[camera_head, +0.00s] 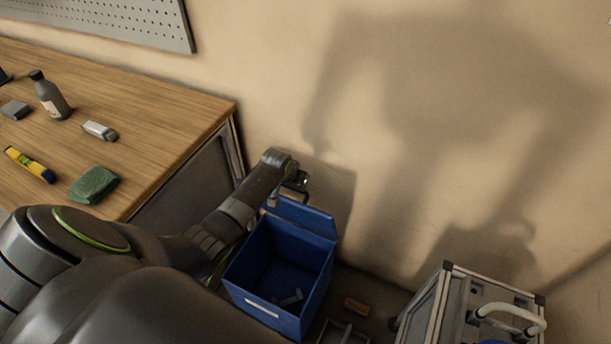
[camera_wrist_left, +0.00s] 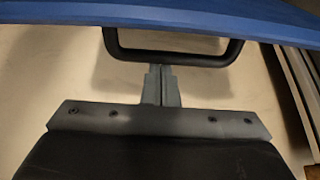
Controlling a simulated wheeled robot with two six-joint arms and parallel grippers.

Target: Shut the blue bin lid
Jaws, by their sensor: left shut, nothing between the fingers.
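The blue bin (camera_head: 262,295) stands open on the floor against the wall. Its lid (camera_head: 303,217) is raised at the wall side; a blue strip of it (camera_wrist_left: 160,14) also crosses the top of the left wrist view. A black loop handle (camera_wrist_left: 175,59) shows just below that strip. My left gripper (camera_head: 272,200) is at the lid's top edge, at its left end. In the left wrist view its fingers (camera_wrist_left: 162,72) are together and empty, with tips at the handle's lower bar; I cannot tell whether they touch it. My right gripper is not in view.
A wooden workbench (camera_head: 170,110) at left holds a bottle (camera_head: 50,96), a green cloth (camera_head: 94,185) and a yellow tool (camera_head: 30,165). A grey case with a white handle (camera_head: 505,315) stands right of the bin. Small grey pieces (camera_head: 291,298) lie inside the bin.

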